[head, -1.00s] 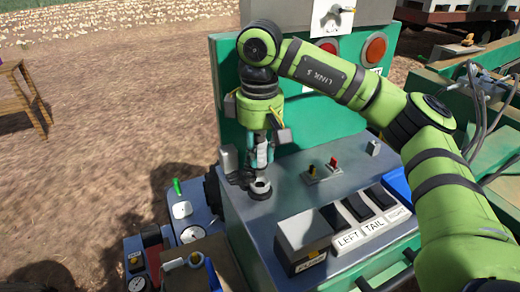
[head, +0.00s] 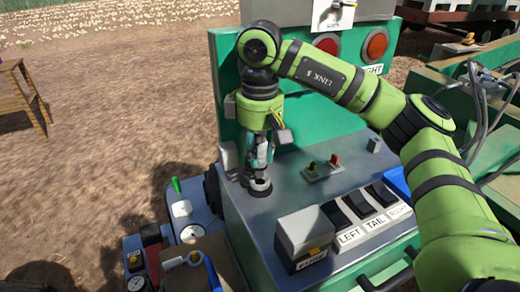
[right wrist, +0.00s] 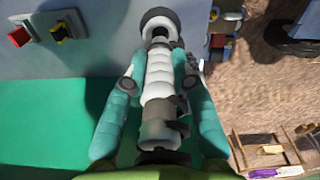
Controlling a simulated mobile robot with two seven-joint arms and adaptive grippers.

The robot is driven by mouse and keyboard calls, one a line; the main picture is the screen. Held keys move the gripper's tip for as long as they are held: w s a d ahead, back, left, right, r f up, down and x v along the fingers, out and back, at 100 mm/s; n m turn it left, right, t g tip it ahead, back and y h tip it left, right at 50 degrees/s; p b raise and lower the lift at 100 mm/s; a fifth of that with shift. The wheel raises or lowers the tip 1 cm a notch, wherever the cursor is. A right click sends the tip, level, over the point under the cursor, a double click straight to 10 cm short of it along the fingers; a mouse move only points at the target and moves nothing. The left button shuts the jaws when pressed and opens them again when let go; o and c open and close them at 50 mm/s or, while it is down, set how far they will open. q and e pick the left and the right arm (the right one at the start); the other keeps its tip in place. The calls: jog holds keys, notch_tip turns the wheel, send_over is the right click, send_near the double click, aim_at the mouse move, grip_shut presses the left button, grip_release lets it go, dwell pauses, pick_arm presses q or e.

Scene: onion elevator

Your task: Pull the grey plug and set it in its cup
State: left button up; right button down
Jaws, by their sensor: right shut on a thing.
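My right gripper (head: 259,158) points down over the machine's grey top, its teal fingers shut around the grey plug. In the right wrist view the plug (right wrist: 159,85) shows as a pale ribbed body between the two fingers (right wrist: 158,84). The cup (head: 260,188), a dark round holder on the grey top, is directly below the plug. It also shows in the right wrist view (right wrist: 157,15). The plug's lower end meets the cup's mouth; how deep it sits I cannot tell. My left gripper is not in view.
A small plate with a yellow and a red switch (head: 324,170) is right of the cup. The LEFT and TAIL rocker switches (head: 362,208) and a grey box (head: 304,234) stand nearer the front. A green panel (head: 320,135) rises behind.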

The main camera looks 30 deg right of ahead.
aim_at(260, 141)
jog(key=shift+f+b, duration=1.6)
jog(key=shift+f, duration=0.35)
dwell(0.5)
jog(key=c, duration=0.6)
grip_release()
jog(key=shift+o, duration=0.2)
jog(key=shift+r+p, duration=2.6)
jog(key=shift+r, duration=1)
